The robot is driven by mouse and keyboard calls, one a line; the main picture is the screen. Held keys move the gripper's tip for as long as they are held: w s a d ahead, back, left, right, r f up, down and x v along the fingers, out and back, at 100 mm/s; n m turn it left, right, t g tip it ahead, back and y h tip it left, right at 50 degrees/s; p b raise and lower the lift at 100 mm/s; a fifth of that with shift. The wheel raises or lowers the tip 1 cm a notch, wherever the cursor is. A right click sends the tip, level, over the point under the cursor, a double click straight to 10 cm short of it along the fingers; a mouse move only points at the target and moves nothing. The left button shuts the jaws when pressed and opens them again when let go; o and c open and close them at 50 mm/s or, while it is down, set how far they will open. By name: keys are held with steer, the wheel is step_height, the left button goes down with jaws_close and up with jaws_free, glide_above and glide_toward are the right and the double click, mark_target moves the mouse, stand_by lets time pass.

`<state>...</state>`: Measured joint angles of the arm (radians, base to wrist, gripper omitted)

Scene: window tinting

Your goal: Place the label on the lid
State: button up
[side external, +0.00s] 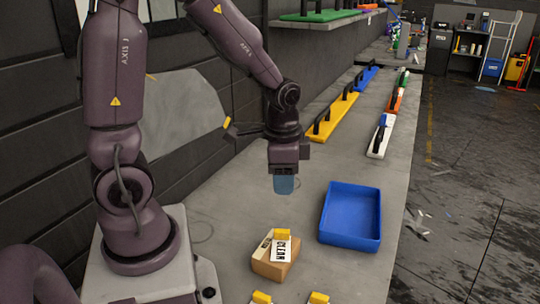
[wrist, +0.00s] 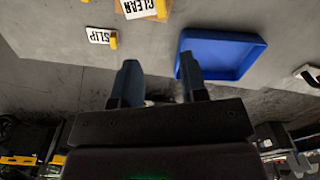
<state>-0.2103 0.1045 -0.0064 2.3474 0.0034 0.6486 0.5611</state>
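A white label card reading CLEAR (side external: 281,251) with a yellow tab (side external: 282,234) lies on a small cardboard box (side external: 268,267) on the bench. The card also shows at the top of the wrist view (wrist: 136,8). A second white card reading SLIP (wrist: 98,36), with a yellow tab (wrist: 113,40), lies on the bench in the wrist view. No separate lid can be made out; the box top is partly covered by the CLEAR card. My gripper (side external: 284,186) hangs above the bench, behind the box. Its fingers (wrist: 160,80) are apart with nothing between them.
An empty blue tray (side external: 350,215) stands right of the box, near the bench edge. Two yellow tabs (side external: 261,297) (side external: 319,298) show at the bottom edge. Yellow, blue, white and orange handled tools (side external: 336,115) lie further back.

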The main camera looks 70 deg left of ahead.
steer(key=s+d+r+n+t, duration=0.2)
steer(key=s+r, duration=0.1)
steer(key=r, duration=0.4)
steer(key=s+d+r+n+t, duration=0.2)
steer(key=s+d+r+t, duration=0.1)
steer(key=r, duration=0.5)
steer(key=shift+s+d, duration=0.35)
steer(key=shift+s, duration=0.45)
